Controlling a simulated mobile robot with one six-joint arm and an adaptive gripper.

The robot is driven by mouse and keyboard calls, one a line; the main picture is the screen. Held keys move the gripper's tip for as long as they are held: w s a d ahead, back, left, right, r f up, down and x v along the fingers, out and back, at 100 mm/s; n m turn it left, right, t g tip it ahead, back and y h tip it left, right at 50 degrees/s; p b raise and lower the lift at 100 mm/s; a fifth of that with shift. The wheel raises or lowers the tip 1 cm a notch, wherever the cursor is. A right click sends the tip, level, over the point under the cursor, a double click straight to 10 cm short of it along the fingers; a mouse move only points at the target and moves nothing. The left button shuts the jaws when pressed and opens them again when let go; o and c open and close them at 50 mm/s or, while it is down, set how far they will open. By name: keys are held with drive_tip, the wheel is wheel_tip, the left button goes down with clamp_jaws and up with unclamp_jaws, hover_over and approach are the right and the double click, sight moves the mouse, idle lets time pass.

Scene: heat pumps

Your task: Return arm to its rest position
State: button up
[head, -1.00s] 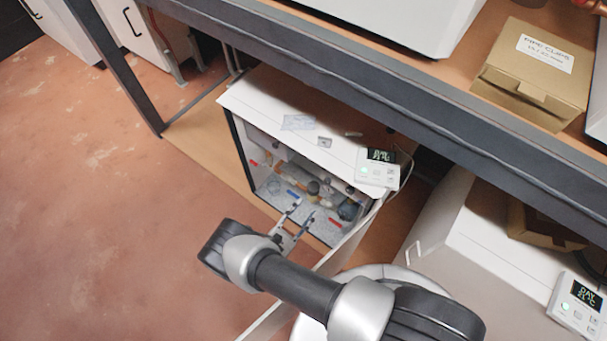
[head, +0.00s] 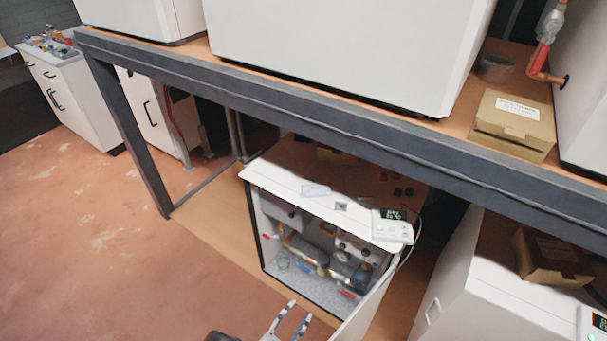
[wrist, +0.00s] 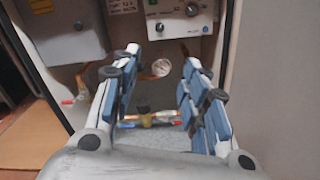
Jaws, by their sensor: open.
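My gripper (head: 286,318) is at the bottom of the head view, in front of the open heat pump cabinet. In the wrist view my gripper (wrist: 158,100) is open, its two blue-padded fingers wide apart with nothing held between them. The white heat pump cabinet (head: 262,232) stands under the bench with its front open. Inside it are copper pipes, valves with red and blue handles and a round gauge (wrist: 161,67). Only the end of my arm shows in the head view; the rest is out of frame.
The cabinet's open door (head: 362,303) swings out at its right side. A dark bench frame (head: 330,128) runs above, with white units and a cardboard box (head: 513,125) on top. Another white unit (head: 478,270) stands at the right. The red floor (head: 90,260) at the left is clear.

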drive_tip(key=w+d+r+m+g+h, duration=0.1)
drive_tip(key=w+r+m+g+h, duration=0.2)
drive_tip(key=r, duration=0.4)
drive_tip(key=w+d+r+m+g, duration=0.1)
drive_tip(key=w+r+m+g, duration=0.25)
drive_tip(key=r, duration=0.45)
drive_tip(key=s+d+r+m+g+y, duration=0.1)
drive_tip(key=d+r+m+g, duration=0.3)
drive_tip(key=r, duration=0.4)
drive_tip(key=s+d+r+m+g+y, duration=0.1)
drive_tip(key=d+r+m+g, duration=0.25)
drive_tip(key=r, duration=0.45)
drive_tip(key=s+d+r+m+t+y, duration=0.2)
drive_tip(key=s+r+m+y, duration=0.3)
drive_tip(key=s+r, duration=0.4)
drive_tip(key=s+d+r+m+t+y, duration=0.1)
drive_tip(key=s+d+r+m+y, duration=0.4)
drive_tip(key=s+r, duration=0.5)
drive_tip(key=shift+s+m+t+y, duration=0.15)
drive_tip(key=shift+m+t+y, duration=0.3)
drive_tip(key=shift+m, duration=0.25)
drive_tip(key=shift+o, duration=0.5)
drive_tip(key=shift+r, duration=0.1)
